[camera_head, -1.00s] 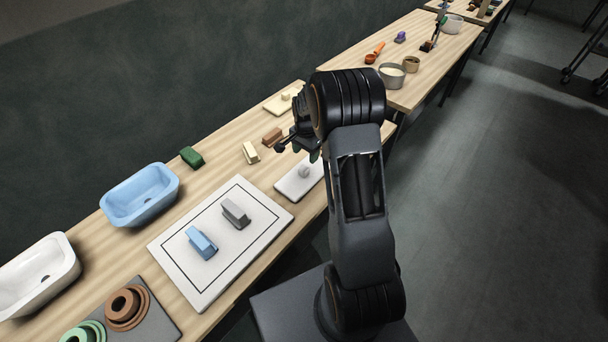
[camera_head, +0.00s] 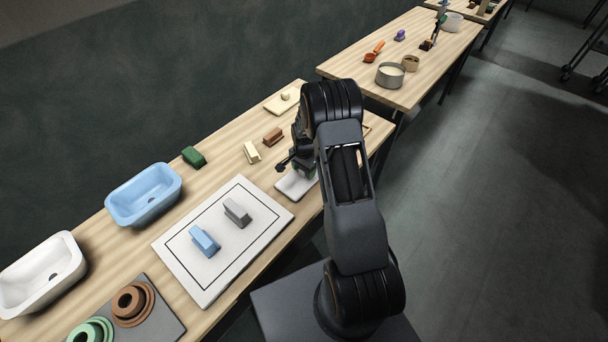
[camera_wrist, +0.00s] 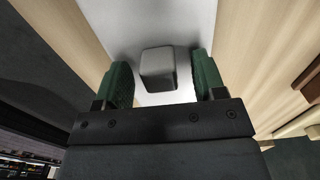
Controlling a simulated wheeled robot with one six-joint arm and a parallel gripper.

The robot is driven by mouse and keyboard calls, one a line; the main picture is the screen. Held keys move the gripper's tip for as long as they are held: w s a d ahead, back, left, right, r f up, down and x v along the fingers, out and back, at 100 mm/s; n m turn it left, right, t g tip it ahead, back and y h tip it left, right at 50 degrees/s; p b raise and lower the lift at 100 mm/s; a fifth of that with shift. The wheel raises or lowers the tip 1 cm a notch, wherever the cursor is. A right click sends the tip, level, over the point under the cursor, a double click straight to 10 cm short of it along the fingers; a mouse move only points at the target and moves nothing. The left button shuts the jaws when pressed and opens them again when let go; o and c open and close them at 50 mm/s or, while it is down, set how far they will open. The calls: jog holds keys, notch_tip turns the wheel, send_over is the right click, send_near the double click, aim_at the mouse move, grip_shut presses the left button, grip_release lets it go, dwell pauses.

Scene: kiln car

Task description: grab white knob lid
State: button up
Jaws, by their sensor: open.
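The white knob lid (camera_head: 290,187) lies flat near the front edge of the near table, just right of the white board. In the head view my arm hides its knob and much of its right part. In the wrist view the lid's white plate (camera_wrist: 150,22) runs away from me, and its blocky pale knob (camera_wrist: 157,66) stands between my fingers. My gripper (camera_wrist: 163,78) is open, with one green finger pad on each side of the knob. A gap shows on both sides. In the head view my gripper (camera_head: 304,172) is low over the lid.
A white board (camera_head: 180,262) with a blue and a grey block lies left of the lid. Brown (camera_head: 273,136) and cream (camera_head: 251,152) blocks sit behind it. A beige knob lid (camera_head: 272,105) lies farther back. Blue (camera_head: 140,205) and white (camera_head: 20,300) basins stand left.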

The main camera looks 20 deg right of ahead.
jog(key=shift+c, duration=0.4)
grip_shut()
jog(key=shift+r, duration=0.1)
